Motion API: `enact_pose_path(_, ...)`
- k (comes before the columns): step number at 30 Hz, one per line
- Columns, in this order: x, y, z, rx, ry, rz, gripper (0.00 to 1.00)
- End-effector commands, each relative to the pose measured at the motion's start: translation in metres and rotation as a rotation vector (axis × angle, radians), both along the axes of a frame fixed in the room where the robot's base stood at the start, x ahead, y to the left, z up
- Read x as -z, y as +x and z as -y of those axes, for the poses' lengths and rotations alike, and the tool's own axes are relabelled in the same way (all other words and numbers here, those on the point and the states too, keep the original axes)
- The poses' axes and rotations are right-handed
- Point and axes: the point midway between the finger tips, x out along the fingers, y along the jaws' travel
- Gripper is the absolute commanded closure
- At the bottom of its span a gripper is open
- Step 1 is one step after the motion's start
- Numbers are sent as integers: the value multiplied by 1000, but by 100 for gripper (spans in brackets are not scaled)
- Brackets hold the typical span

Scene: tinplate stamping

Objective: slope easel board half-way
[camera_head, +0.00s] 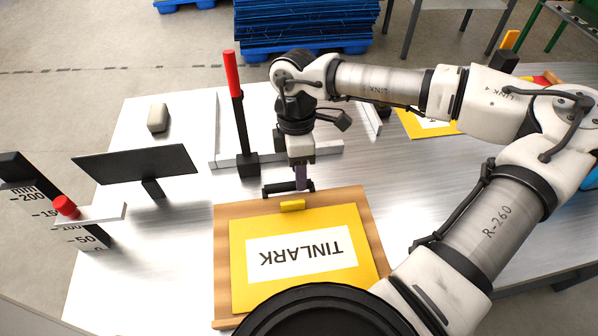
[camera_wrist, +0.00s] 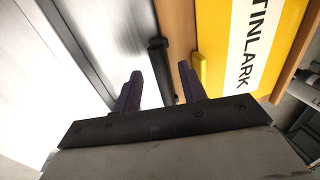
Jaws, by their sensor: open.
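The easel board (camera_head: 222,262) is a wooden board on the metal table, carrying a yellow TINLARK plate (camera_head: 240,262); how steeply it leans is hard to tell. A small yellow clip (camera_head: 292,206) sits at the plate's far edge. A black bar handle (camera_head: 275,190) runs along the board's far edge. My gripper (camera_head: 301,184) points down at this handle. In the wrist view, my fingers (camera_wrist: 160,86) are apart with the black handle (camera_wrist: 158,62) showing between them, and the yellow clip (camera_wrist: 198,68) is beside the right finger. Contact with the handle cannot be told.
A red-topped lever (camera_head: 232,75) stands behind the board by a metal rail (camera_head: 325,149). A black panel (camera_head: 138,163) and a millimetre scale (camera_head: 38,195) with a red knob (camera_head: 66,207) stand left. A grey block (camera_head: 157,118) and another yellow plate (camera_head: 415,127) lie farther back.

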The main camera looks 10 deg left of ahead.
Motion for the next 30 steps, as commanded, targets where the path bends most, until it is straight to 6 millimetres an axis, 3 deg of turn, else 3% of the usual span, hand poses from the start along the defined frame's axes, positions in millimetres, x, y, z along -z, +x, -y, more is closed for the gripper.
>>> enact_pose_path(6, 19, -4, 1, 0, 1, 0, 59)
enact_pose_path(15, 21, -4, 1, 0, 0, 0, 59)
enact_pose_path(25, 21, -4, 1, 0, 0, 0, 100)
enact_pose_path(30, 21, -4, 1, 0, 0, 0, 100)
